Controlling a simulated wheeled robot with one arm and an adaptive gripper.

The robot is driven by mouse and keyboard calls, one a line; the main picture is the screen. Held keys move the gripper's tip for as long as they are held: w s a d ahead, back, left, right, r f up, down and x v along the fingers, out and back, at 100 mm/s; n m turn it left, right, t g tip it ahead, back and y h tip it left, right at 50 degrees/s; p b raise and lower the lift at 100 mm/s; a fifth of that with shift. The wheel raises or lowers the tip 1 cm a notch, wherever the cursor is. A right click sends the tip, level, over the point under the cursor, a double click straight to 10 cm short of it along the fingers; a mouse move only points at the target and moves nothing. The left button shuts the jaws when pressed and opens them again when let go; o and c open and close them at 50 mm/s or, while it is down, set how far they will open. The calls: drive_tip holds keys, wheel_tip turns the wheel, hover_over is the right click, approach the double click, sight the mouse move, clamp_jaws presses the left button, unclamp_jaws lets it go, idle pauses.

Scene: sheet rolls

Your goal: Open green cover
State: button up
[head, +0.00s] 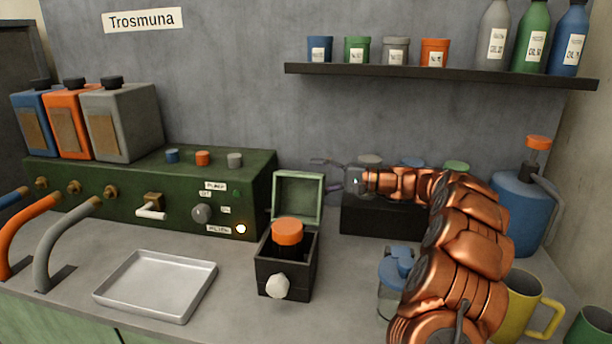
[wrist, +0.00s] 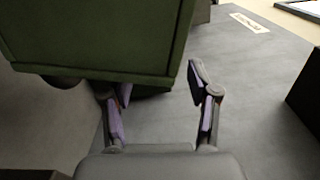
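The green cover (head: 298,197) stands upright at the back edge of a small black box (head: 269,274), so the box is open on top. An orange-topped part (head: 287,232) shows inside the box. My gripper (head: 321,175) is just right of the cover's upper edge, with its fingers spread and nothing visible between them. In the wrist view my gripper (wrist: 157,98) is also open. A large dark green surface fills the upper left there, close to the left finger; I cannot tell whether it is the cover or the green machine.
The green machine (head: 130,205) with knobs and a lever stands behind left. A metal tray (head: 157,286) lies at front left. A black block (head: 380,218) sits under my arm. A blue-lidded jar (head: 392,272), yellow mug (head: 522,308) and blue bottle (head: 520,210) crowd the right.

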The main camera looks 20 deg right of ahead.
drive_tip(key=v, duration=0.8)
drive_tip(key=shift+d, duration=0.15)
